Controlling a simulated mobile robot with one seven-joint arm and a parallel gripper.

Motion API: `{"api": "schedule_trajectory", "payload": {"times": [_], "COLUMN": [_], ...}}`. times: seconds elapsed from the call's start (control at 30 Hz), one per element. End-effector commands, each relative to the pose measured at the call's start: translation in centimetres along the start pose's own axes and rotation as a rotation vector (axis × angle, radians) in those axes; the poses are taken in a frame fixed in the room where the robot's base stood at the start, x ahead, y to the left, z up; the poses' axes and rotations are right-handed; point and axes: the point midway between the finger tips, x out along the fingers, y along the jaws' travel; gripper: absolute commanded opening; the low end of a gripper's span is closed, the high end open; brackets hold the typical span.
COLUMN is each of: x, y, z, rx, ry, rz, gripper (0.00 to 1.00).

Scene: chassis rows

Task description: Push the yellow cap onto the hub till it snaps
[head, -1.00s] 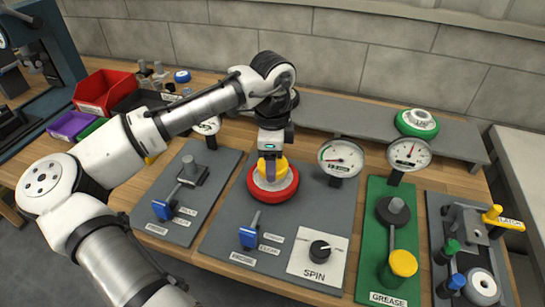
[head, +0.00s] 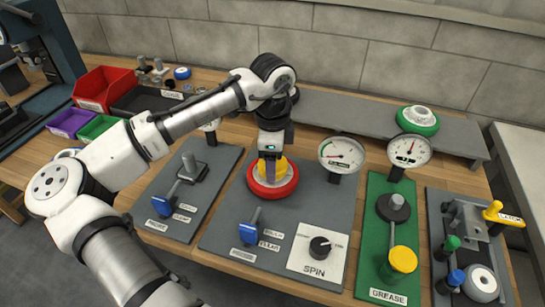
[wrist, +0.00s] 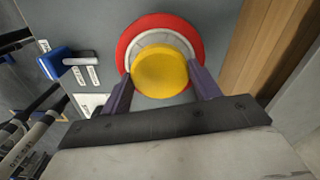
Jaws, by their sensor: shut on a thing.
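The yellow cap (head: 279,168) is between the fingers of my gripper (head: 270,172), which is shut on it. In the wrist view the round yellow cap (wrist: 160,70) sits between the two purple fingers of my gripper (wrist: 160,92). The hub (wrist: 160,38) shows as a pale grey ring inside a red wheel (wrist: 127,40). The cap is over the middle of the hub, slightly toward the gripper side in the wrist view. The red wheel also shows in the head view (head: 272,192). I cannot tell whether the cap is seated or just resting on the hub.
A blue-handled lever (head: 250,232) and the SPIN knob (head: 319,247) stand in front of the wheel. A gauge (head: 341,155) is close on its right. A green grease panel (head: 375,235) lies further right. Red, purple and green bins (head: 103,90) are at the back left.

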Motion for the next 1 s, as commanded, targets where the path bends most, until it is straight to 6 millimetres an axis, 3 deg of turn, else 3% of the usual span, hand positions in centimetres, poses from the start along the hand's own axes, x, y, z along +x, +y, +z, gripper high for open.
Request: {"api": "schedule_trajectory", "payload": {"times": [0.8, 0.83, 1.0], "x": [0.73, 0.71, 0.69], "y": [0.00, 0.00, -0.01], "z": [-0.02, -0.01, -0.01], "rx": [0.000, 0.000, 0.000], "ry": [0.000, 0.000, 0.000], "rz": [0.000, 0.000, 0.000], "gripper": [0.40, 0.64, 0.87]}}
